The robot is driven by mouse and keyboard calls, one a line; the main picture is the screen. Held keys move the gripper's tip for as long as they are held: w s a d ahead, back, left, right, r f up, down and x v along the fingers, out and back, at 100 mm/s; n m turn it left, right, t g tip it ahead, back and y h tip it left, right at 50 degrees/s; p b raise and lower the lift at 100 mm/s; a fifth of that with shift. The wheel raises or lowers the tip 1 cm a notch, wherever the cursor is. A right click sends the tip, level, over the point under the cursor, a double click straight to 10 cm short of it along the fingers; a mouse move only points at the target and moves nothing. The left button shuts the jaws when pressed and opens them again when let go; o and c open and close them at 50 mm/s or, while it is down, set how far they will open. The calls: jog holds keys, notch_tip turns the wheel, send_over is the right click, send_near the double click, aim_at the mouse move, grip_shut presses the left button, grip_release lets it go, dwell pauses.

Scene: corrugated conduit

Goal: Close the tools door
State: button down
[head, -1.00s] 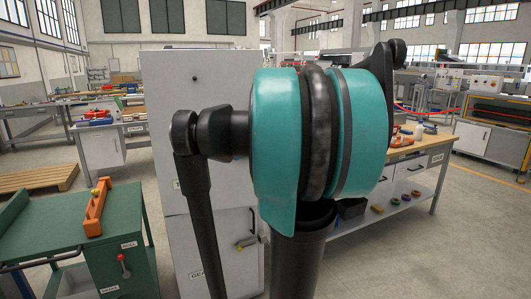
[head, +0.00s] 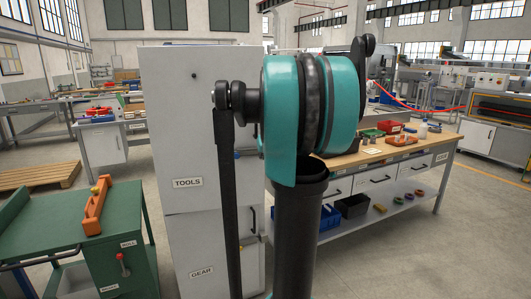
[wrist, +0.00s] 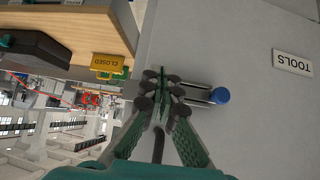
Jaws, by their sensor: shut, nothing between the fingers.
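The tools door (head: 165,125) is the pale grey upper door of a tall cabinet, with a TOOLS label (head: 187,183) low on it. In the head view my arm covers its right side, so I cannot tell whether a gap remains there. In the wrist view the door (wrist: 245,40) fills the right side, with its TOOLS label (wrist: 292,62). A handle with a blue knob (wrist: 220,95) shows just right of my gripper (wrist: 163,90). My gripper is shut and empty, with its fingertips close to the handle; contact is unclear. My gripper is hidden in the head view.
Below is the gear door with a GEAR label (head: 202,272). A green cart (head: 110,225) stands at left and a wooden-topped workbench (head: 400,150) at right. A yellow CLOSED tag (wrist: 108,63) shows in the wrist view. Floor is clear at far right.

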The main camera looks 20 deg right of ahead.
jog(key=shift+w+d+f, duration=0.15)
jog(key=shift+w+d, duration=0.05)
jog(key=shift+w, duration=0.95)
jog(key=shift+w+d+f, duration=0.1)
jog(key=shift+w+d, duration=0.1)
jog(key=shift+w, duration=0.9)
